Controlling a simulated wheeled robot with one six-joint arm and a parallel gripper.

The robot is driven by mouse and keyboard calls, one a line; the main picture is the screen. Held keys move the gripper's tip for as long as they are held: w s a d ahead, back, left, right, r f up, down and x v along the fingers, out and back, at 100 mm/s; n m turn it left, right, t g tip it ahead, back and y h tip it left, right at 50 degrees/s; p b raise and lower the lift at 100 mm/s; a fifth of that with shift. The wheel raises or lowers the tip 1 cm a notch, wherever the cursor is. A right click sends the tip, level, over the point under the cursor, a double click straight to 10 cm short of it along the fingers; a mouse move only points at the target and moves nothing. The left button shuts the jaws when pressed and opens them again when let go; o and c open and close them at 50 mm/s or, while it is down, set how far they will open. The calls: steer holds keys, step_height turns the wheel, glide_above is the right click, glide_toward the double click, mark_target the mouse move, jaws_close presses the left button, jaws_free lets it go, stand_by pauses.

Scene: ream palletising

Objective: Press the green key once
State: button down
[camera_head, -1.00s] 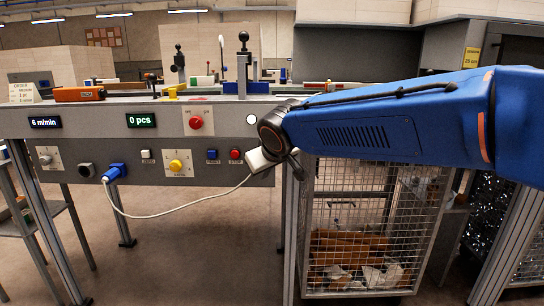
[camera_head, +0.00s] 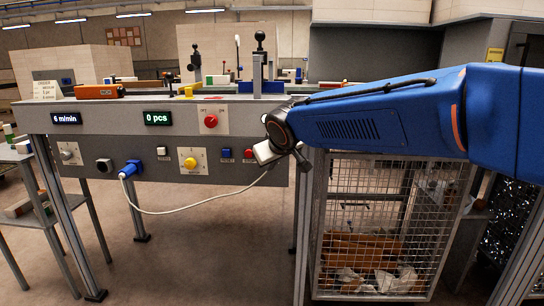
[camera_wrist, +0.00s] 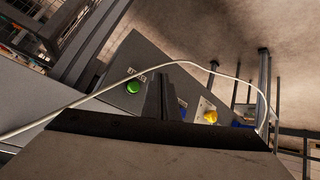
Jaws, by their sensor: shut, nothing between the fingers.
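The green key (camera_wrist: 133,87) shows in the wrist view, round and bright, on the grey panel under a small white label. In the head view I cannot see it; my arm's end covers that right part of the panel. My gripper (camera_head: 266,152) is in front of the panel's right end, beyond the red stop key. In the wrist view its shut, dark fingers (camera_wrist: 165,96) stand just right of the green key and are empty. They look apart from the key, though the exact distance is hard to tell.
Nearby are a blue key (camera_head: 226,153), a red key (camera_head: 249,154), a yellow knob (camera_head: 190,162) and a red stop button (camera_head: 211,121). A white cable (camera_head: 190,211) hangs from a blue plug (camera_head: 131,168). A wire-mesh cage (camera_head: 375,225) stands at right.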

steer(key=w, duration=0.6)
steer(key=shift+d, duration=0.15)
steer(key=shift+w, duration=0.2)
stand_by(1.9)
steer(key=shift+w, duration=0.25)
